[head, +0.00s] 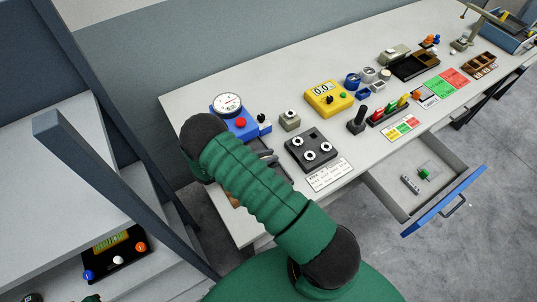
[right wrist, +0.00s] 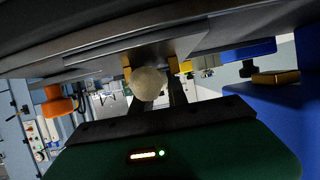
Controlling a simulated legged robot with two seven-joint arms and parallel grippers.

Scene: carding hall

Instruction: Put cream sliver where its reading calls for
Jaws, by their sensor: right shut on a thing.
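My right gripper (right wrist: 150,72) is shut on a round cream thing (right wrist: 148,86), which looks like the cream sliver, in the right wrist view. In the head view my green right arm hides the gripper and what it holds, beside the blue dial gauge. The blue gauge (head: 240,125) has a white round dial and a red button; its needle is too small to read. A yellow meter (head: 326,99) shows what looks like 0.0. A red and green mat (head: 446,83) and a red, yellow and green card (head: 402,128) lie further right. My left gripper is not in view.
A black box with white knobs (head: 313,150) and a printed card (head: 329,175) lie near the table's front edge. An open drawer (head: 395,200) with a blue front juts out, holding small items. A shelf unit with a grey post (head: 110,180) stands at left.

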